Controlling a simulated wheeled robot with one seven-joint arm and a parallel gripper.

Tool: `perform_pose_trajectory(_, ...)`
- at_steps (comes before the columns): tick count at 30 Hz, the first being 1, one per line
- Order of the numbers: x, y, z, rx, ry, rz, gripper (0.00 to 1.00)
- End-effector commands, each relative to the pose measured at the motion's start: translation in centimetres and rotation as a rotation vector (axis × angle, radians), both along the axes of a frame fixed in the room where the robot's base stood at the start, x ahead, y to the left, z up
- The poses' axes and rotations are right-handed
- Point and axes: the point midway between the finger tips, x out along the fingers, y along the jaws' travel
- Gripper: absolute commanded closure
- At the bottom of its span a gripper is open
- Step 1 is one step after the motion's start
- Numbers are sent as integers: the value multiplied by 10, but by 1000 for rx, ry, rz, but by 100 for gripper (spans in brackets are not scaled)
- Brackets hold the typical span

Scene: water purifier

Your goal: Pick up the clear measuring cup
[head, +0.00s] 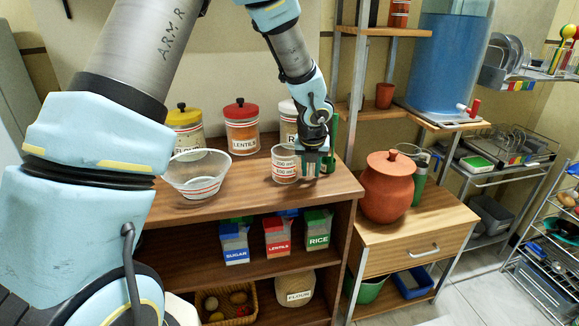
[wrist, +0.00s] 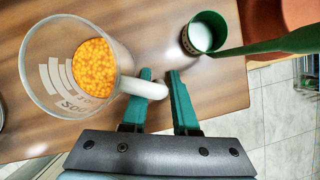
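The clear measuring cup (head: 284,164) stands on the wooden counter, left of my gripper (head: 311,164) in the head view. In the wrist view the cup (wrist: 75,70) has printed white marks, and orange lentils show at its bottom. Its pale handle (wrist: 146,88) reaches toward my gripper (wrist: 159,82) and overlaps the left fingertip. The green fingers are apart, with the handle's end at the gap between them. I cannot tell whether a finger touches it.
A glass bowl (head: 197,176) stands left of the measuring cup. The lentils canister (head: 241,128) and others stand behind. A clay pot (head: 388,187) stands on the lower cabinet to the right.

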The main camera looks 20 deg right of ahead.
Motion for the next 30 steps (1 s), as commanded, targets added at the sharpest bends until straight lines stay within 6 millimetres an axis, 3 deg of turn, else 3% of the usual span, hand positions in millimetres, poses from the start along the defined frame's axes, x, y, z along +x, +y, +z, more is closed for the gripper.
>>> perform_pose_trajectory(7, 0, 0, 0, 0, 0, 0, 100)
perform_pose_trajectory(30, 0, 0, 0, 0, 0, 0, 100)
